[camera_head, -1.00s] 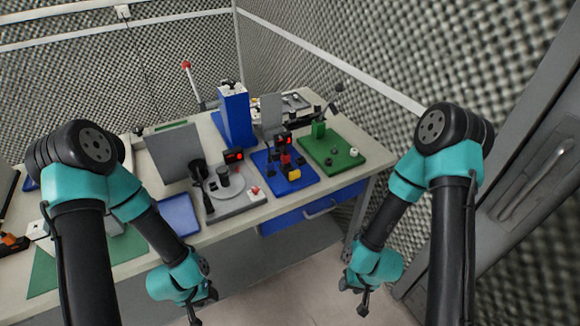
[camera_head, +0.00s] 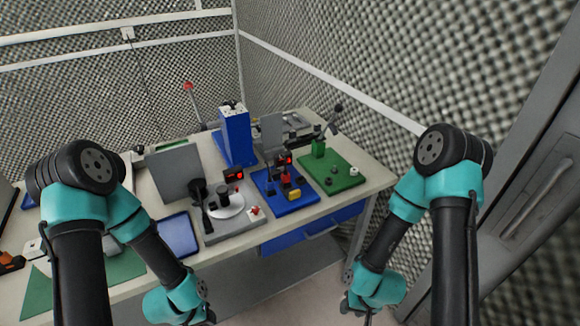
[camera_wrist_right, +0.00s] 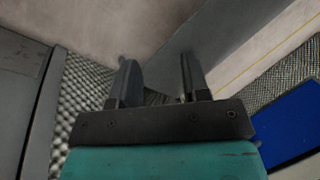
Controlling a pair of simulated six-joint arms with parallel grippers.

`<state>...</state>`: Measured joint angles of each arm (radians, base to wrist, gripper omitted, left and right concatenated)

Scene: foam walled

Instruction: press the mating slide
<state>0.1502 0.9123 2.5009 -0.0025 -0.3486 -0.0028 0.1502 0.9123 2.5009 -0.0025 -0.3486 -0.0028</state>
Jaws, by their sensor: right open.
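I cannot tell for sure which part is the mating slide. A blue base plate (camera_head: 299,203) on the table carries small red, yellow and dark parts and a small red-lit display (camera_head: 285,160). A green plate (camera_head: 345,179) with a green block and dark knobs lies right of it. My right gripper (camera_head: 361,311) hangs low in front of the table, well away from these fixtures; in the right wrist view (camera_wrist_right: 157,72) its two fingers stand apart with nothing between them. My left gripper is low at the bottom edge, mostly cut off.
A grey fixture with a white disc (camera_head: 226,205) and a blue tray (camera_head: 178,236) stand left of the blue plate. A tall blue block (camera_head: 237,139) and a grey panel (camera_head: 175,176) rise behind. A blue drawer (camera_head: 318,228) is under the table edge.

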